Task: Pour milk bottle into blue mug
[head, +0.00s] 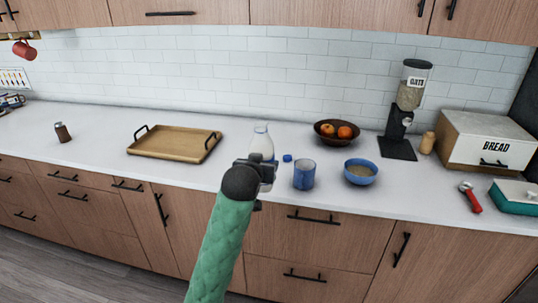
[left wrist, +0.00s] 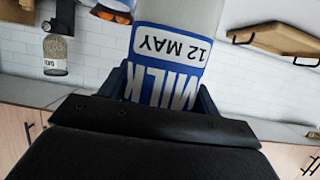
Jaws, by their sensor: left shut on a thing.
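My left gripper is shut on the bottle. In the left wrist view the bottle (left wrist: 170,55) fills the space between the fingers, with its blue and white MILK label upside down. The blue mug (head: 304,175) stands upright on the counter just right of the bottle and gripper, apart from them. A small blue cap (head: 287,158) lies behind the mug. My right gripper is not in view.
A blue bowl (head: 361,172) with something in it stands right of the mug. Behind are a fruit bowl (head: 337,138) and an oats dispenser (head: 403,120). A wooden tray (head: 174,143) lies to the left. The counter between tray and bottle is clear.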

